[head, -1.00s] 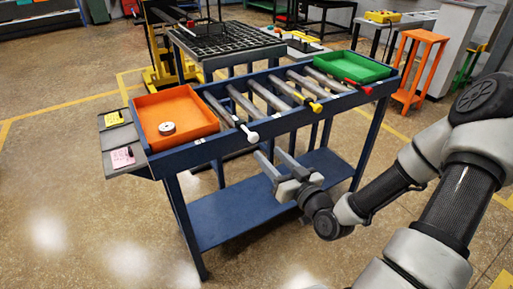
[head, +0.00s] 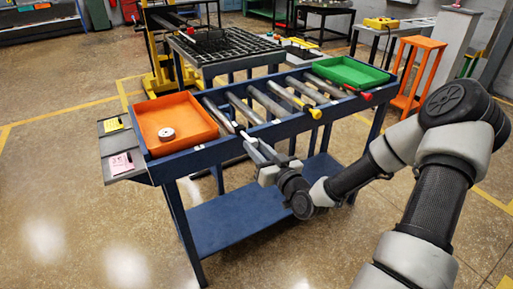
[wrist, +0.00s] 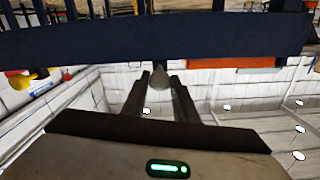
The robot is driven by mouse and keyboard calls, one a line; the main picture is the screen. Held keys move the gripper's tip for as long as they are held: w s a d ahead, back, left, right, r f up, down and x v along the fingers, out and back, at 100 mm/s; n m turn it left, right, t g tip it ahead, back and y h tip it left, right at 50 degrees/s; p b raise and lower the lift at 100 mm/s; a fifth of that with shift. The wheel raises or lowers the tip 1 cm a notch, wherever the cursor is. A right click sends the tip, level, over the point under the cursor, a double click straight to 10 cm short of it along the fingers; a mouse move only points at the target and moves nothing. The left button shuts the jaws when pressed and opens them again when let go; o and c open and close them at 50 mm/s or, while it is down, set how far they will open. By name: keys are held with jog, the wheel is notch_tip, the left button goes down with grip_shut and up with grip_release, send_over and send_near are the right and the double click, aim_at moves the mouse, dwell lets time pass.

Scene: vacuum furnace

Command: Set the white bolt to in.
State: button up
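The white bolt sticks out from the front rail of the blue roller table. Its pale round knob (wrist: 159,78) shows in the wrist view just under the dark rail (wrist: 120,42), roughly between my fingertips. My gripper (head: 252,142) is at the front rail, right of the orange tray. In the wrist view my gripper (wrist: 160,88) is open, with its two dark fingers apart on either side of the knob. I cannot tell whether either finger touches it.
A yellow bolt (head: 316,113) and a red bolt (head: 366,97) stick out farther right along the rail. An orange tray (head: 205,108) and a green tray (head: 375,84) sit at the table's ends. A lower blue shelf (head: 225,220) lies beneath. The floor in front is clear.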

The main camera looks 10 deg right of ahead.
grip_shut()
jog(key=shift+b+x, duration=0.5)
jog(key=shift+x, duration=1.35)
jog(key=shift+o, duration=1.7)
grip_release()
jog(key=shift+r, duration=0.1)
jog(key=o, duration=0.4)
jog(key=shift+p+v, duration=1.95)
jog(key=shift+v, duration=6.75)
